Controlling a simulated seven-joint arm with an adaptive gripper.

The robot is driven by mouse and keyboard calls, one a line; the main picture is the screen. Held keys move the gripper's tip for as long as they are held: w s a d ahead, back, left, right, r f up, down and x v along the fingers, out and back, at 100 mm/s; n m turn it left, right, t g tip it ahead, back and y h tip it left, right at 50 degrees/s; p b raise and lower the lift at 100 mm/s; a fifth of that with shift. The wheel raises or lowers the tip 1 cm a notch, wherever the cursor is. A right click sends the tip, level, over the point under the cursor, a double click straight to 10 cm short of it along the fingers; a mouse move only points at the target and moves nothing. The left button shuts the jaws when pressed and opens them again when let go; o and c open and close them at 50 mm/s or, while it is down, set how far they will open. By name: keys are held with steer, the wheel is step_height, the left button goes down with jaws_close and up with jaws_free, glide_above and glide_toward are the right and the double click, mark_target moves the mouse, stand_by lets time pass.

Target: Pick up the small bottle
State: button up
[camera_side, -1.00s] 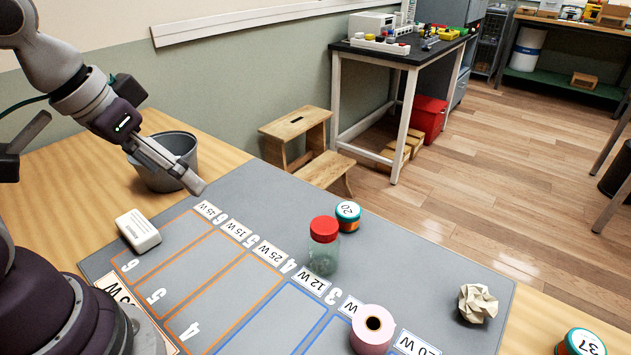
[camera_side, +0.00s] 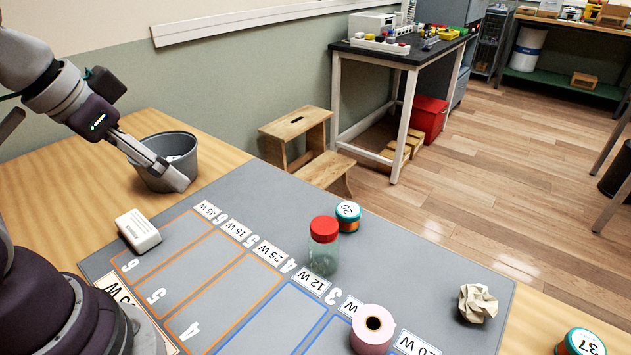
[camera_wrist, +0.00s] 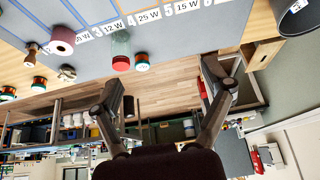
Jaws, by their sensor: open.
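A clear small bottle with a red cap (camera_side: 323,246) stands upright on the grey mat, near the 12 W and 25 W labels. It also shows in the wrist view (camera_wrist: 121,48), beyond my fingers. My gripper (camera_side: 176,180) is at the grey bin, far to the left of the bottle, with its fingertips in front of the bin's near wall in the side view. In the wrist view my gripper (camera_wrist: 168,88) has its two fingers spread wide, with nothing between them.
A teal jar marked 20 (camera_side: 348,216) stands close behind the bottle. A pink roll (camera_side: 372,332), crumpled paper (camera_side: 478,303) and a jar marked 37 (camera_side: 582,343) lie to the right. The grey bin (camera_side: 150,178) and a white box (camera_side: 138,231) are left. The outlined mat (camera_side: 262,188) has bare room.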

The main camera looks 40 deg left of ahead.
stand_by(0.5)
steer(key=m+g, duration=0.6)
steer(key=m, duration=1.3)
glide_above(324, 241)
steer(key=w+a, duration=0.1)
steer(key=a, duration=0.1)
steer(key=f, duration=0.6)
steer(key=shift+w+d+f, duration=0.2)
steer(key=shift+d+f, duration=0.05)
steer(key=shift+f, duration=0.1)
step_height(324, 241, down, 11)
steer(key=shift+w+d+r, duration=0.1)
steer(key=shift+d+r, duration=0.05)
steer(key=shift+r, duration=0.05)
steer(key=c, duration=1.2)
steer(key=shift+c, duration=0.2)
steer(key=shift+r, duration=0.15)
